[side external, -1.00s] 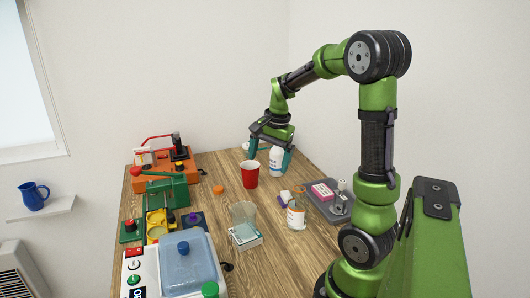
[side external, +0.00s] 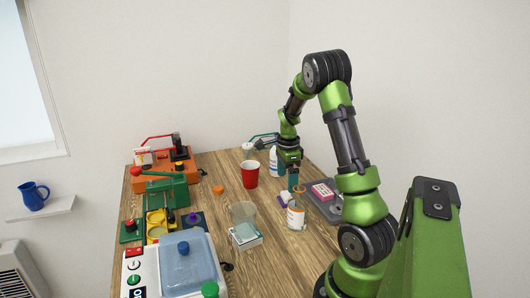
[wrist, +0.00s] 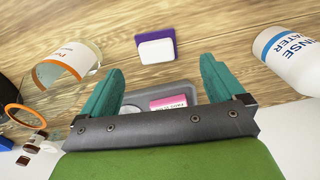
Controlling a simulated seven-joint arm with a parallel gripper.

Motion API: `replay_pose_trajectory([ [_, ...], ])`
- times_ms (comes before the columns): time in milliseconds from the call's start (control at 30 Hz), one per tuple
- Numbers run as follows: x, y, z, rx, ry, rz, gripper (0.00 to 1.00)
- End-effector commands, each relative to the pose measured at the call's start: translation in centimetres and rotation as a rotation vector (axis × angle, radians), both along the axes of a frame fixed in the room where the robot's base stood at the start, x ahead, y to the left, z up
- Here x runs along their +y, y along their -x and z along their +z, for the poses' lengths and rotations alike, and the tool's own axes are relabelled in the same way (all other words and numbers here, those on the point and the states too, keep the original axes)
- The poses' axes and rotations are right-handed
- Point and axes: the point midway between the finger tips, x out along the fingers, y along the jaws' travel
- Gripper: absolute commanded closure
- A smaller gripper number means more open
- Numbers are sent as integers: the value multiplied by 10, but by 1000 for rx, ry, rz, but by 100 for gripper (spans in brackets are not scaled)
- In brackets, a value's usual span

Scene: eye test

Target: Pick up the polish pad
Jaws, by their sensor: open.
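The polish pad, seemingly the purple and white block, lies on the wooden table (side external: 265,258). In the wrist view the pad (wrist: 155,49) shows whole, white part toward my gripper, just beyond the fingertips and roughly centred between them. In the side view only a purple bit of the pad (side external: 283,200) shows beside and below my gripper. My gripper (wrist: 161,64) has teal fingers spread wide with nothing between them. In the side view my gripper (side external: 292,183) points down above the table near the pad, its fingers overlapping in the picture.
A white jar (side external: 296,216) with an orange band stands close to the pad. A white rinse water bottle (wrist: 298,60) stands on its other side. A grey tray (side external: 328,208) holds a pink box (side external: 322,191). A red cup (side external: 250,175) and clear beaker (side external: 243,214) stand left.

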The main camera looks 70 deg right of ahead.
Motion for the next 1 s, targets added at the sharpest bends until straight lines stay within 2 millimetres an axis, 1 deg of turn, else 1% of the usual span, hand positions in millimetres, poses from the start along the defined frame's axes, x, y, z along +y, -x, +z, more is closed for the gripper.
replay_pose_trajectory([
  [33,0,0,-7,2,-2,0,4],
  [100,0,0,-13,0,-1,0,4],
  [267,1,1,-23,1,-2,0,4],
  [500,4,4,-59,2,-2,1,4],
  [600,4,4,-67,1,-1,0,4],
  [867,4,3,-69,-1,0,1,4],
  [967,4,3,-69,-1,0,1,18],
  [1000,4,3,-69,-1,0,1,24],
])
